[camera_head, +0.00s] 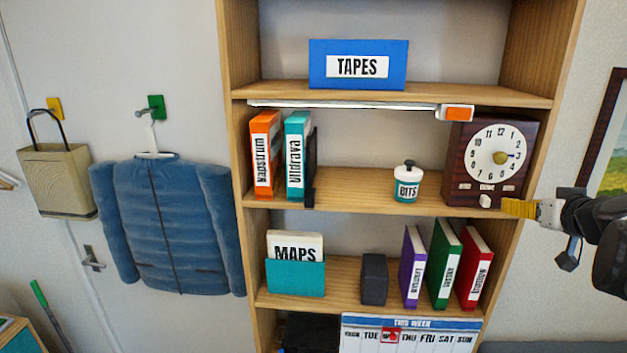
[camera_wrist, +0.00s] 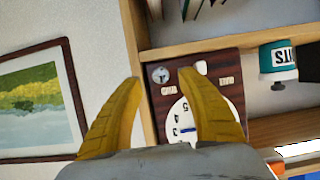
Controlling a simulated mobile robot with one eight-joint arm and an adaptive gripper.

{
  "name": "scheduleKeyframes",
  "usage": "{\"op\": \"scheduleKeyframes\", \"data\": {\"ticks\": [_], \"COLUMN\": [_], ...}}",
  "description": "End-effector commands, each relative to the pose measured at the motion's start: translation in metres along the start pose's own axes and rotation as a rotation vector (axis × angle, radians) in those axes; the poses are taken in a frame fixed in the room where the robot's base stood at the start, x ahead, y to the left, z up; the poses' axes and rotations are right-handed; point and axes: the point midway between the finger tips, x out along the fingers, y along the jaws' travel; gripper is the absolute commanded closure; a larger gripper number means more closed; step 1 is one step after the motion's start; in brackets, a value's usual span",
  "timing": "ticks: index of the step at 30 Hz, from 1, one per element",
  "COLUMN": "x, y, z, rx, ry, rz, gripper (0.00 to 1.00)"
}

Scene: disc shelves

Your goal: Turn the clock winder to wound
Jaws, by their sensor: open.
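The clock (camera_head: 495,160) is a dark brown box with a white dial, at the right end of the middle shelf. A pale knob (camera_head: 485,200) sits below the dial, between two small white labels too small to read. In the wrist view the clock (camera_wrist: 225,95) appears upside down, and the pale knob (camera_wrist: 201,68) shows beside the right fingertip. A round silver piece (camera_wrist: 160,74) on the clock's corner shows between my fingertips. My gripper (camera_head: 520,208) has yellow fingers, open and empty, in front of the clock's lower right corner. The wrist view shows it (camera_wrist: 160,77) with fingers apart.
The white and teal BITS jar (camera_head: 407,183) stands left of the clock on the same shelf. The shelf's right upright (camera_wrist: 140,65) is close to my fingers. A framed picture (camera_wrist: 38,100) hangs on the wall beside it. An orange-ended white bar (camera_head: 350,105) runs above.

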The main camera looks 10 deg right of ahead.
Motion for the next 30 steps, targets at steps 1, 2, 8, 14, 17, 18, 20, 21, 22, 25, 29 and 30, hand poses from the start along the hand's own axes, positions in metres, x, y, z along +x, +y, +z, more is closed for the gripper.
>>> {"op": "scheduleKeyframes", "data": {"ticks": [1,2,8,14,17,18,20,21,22,25,29,30], "x": [0.009,0.013,0.029,0.030,0.030,0.030,0.030,0.030,0.030,0.030,0.030,0.030], "y": [-0.001,0.000,0.000,0.000,0.000,0.000,0.000,0.000,0.000,0.000,0.000,0.000], "z": [0.000,0.000,0.000,0.000,0.000,0.000,0.000,0.000,0.000,0.000,0.001,0.001], "rx": [-0.002,-0.001,-0.001,-0.001,-0.001,-0.001,-0.001,-0.001,-0.001,-0.001,-0.001,-0.001], "ry": [0.000,0.000,0.000,0.000,0.000,0.000,0.000,0.000,0.000,0.000,-0.001,-0.001], "rz": [-0.002,-0.001,0.000,0.000,0.000,0.000,0.000,0.000,0.000,0.000,0.000,0.000], "gripper": [0.54,0.54,0.54,0.54,0.59,0.71,0.89,1.00,1.00,1.00,1.00,1.00]}}
